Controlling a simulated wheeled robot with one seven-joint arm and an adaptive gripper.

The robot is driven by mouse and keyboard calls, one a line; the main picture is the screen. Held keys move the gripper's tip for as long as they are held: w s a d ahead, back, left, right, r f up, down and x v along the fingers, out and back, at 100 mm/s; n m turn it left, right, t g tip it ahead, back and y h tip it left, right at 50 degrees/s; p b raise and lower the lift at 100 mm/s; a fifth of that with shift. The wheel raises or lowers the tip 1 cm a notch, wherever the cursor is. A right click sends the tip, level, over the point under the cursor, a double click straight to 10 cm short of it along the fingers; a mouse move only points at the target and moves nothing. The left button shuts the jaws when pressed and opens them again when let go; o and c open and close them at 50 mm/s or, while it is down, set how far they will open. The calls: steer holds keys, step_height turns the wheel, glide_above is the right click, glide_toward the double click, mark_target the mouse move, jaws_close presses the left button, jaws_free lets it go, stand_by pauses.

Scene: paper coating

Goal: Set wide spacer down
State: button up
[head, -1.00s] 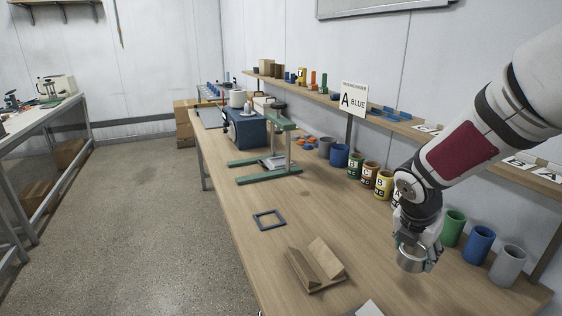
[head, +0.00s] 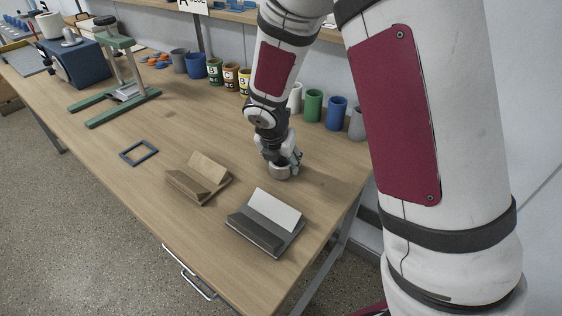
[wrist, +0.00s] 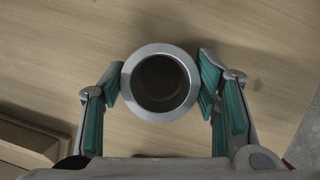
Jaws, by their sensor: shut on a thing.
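The wide spacer is a short, thick silver-grey metal ring (head: 281,173). My gripper (head: 285,160) is shut on it, low over the wooden table in the head view. In the wrist view the spacer (wrist: 130,88) sits upright with its dark open bore facing the camera, between the two teal-padded fingers (wrist: 160,84). The pads press on its left and right sides. The wood tabletop lies beneath it. Whether its underside touches the table I cannot tell.
A wooden V-shaped stand (head: 185,185) and a dark stand with a white plate (head: 262,240) are left and in front of my gripper. Several coloured cups (head: 314,105) line the back. A blue-grey frame (head: 125,155) lies farther left. The tabletop around the spacer (head: 330,165) is clear.

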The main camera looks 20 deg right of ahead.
steer(key=shift+f, duration=0.2)
steer(key=o, duration=1.2)
steer(key=p+v, duration=0.3)
steer(key=v, duration=0.9)
steer(key=s+d+r+m, duration=0.4)
steer(key=s+r+m, duration=0.4)
steer(key=m, duration=0.1)
steer(key=s+r+m+y, duration=0.1)
steer(key=s+r+m, duration=0.1)
steer(key=s+m, duration=0.4)
steer(key=s+r+m, duration=0.1)
steer(key=s+m, duration=0.6)
steer(key=s+r+m+y, duration=0.1)
steer(key=s+r+m, duration=0.1)
steer(key=s+m, duration=0.4)
steer(key=shift+s+d+r+m+y, duration=0.15)
steer(key=shift+s+r+m+y, duration=0.1)
steer(key=shift+r+m+y, duration=0.05)
